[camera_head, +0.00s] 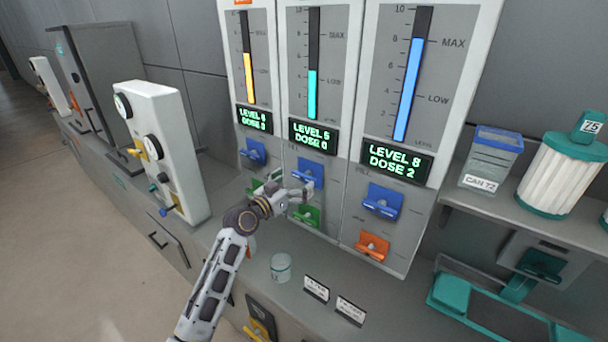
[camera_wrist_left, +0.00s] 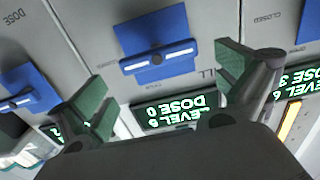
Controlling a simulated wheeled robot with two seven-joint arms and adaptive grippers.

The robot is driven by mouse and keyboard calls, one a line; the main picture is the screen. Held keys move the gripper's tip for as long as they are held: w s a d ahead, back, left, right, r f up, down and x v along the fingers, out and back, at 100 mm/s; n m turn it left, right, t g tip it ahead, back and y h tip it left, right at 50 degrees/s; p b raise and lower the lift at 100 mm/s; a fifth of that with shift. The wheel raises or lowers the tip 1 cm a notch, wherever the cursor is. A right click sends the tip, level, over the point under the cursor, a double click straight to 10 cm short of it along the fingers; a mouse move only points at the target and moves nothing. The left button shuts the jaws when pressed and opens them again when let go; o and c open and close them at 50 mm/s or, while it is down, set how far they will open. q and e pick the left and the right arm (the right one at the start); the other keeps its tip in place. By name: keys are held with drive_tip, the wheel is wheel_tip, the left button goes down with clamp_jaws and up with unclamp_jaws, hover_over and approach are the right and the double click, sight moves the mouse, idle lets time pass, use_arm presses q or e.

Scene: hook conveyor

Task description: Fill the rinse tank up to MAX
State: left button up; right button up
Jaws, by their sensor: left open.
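Three tank panels stand side by side; no name on them is readable as rinse. The middle panel's cyan gauge (camera_head: 313,92) stands below its MAX mark, near LOW, and its display (camera_head: 312,136) reads LEVEL 5, DOSE 0. Below it are a blue lever (camera_head: 310,172) and a green lever (camera_head: 305,214). My left gripper (camera_head: 292,184) is open in front of the middle panel. In the left wrist view, the blue lever (camera_wrist_left: 158,55) shows between and beyond the open fingers (camera_wrist_left: 170,90), with no visible grip. My right gripper is not in view.
The right panel's blue gauge (camera_head: 409,90) reads LEVEL 8, DOSE 2; the left panel's yellow gauge (camera_head: 249,78) stands lower. A small jar (camera_head: 281,268) and two label cards (camera_head: 316,289) are on the counter. A white dial unit (camera_head: 165,150) stands left.

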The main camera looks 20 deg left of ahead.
sight(303, 176)
use_arm(q)
drive_tip(key=shift+p+x, duration=0.35)
drive_tip(key=shift+x, duration=2.15)
drive_tip(key=c, duration=0.8)
